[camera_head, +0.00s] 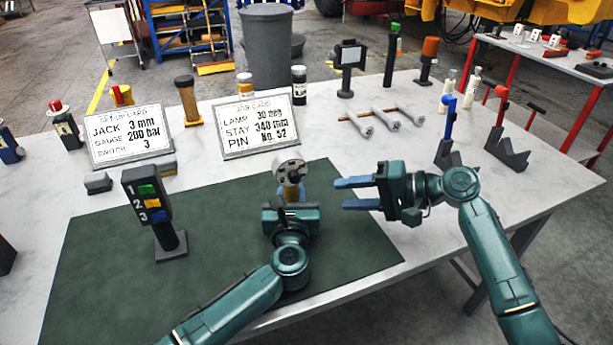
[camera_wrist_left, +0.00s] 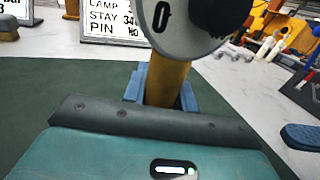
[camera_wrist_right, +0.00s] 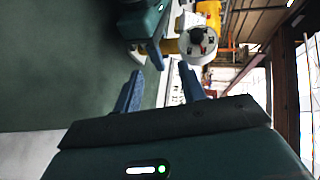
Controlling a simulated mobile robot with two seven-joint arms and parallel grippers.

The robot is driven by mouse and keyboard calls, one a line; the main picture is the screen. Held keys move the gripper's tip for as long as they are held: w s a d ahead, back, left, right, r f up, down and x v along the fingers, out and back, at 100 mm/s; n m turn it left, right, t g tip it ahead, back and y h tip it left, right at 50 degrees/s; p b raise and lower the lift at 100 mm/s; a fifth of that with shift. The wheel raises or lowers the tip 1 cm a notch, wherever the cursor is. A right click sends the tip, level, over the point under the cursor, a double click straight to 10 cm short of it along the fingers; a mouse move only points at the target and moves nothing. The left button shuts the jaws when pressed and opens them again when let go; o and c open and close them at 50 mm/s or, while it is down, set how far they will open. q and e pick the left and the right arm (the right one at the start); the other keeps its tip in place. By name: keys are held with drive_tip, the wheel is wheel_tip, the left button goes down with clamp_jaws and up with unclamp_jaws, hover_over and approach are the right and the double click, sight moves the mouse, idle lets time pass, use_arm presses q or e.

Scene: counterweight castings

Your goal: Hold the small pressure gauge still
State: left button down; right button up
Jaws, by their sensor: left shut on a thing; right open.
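The small pressure gauge (camera_head: 291,172) stands on the green mat (camera_head: 100,270) in the head view, with a round pale head on a yellow stem. My left gripper (camera_head: 291,200) is shut on its stem. The left wrist view shows the stem (camera_wrist_left: 168,82) between the blue fingers, with the gauge head above, partly cut off by the frame. My right gripper (camera_head: 352,193) is open and empty to the right of the gauge, its blue fingers pointing left. In the right wrist view the gauge head (camera_wrist_right: 198,42) lies beyond the open fingers, apart from them.
A switch post (camera_head: 150,205) with buttons numbered 1, 2 and 3 stands left of the gauge. Two cards, one a job card (camera_head: 258,124), stand behind. The mat right of the gauge is mostly clear.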

sight(300, 178)
wheel_tip(300, 178, up, 5)
drive_tip(key=d+n+g+y, duration=0.2)
drive_tip(key=d+n+g, duration=0.1)
drive_tip(key=x, duration=1.2)
drive_tip(key=shift+w+a+r, duration=0.1)
drive_tip(key=shift+w+r, duration=0.1)
drive_tip(key=shift+r, duration=0.15)
drive_tip(key=shift+c, duration=0.5)
clamp_jaws()
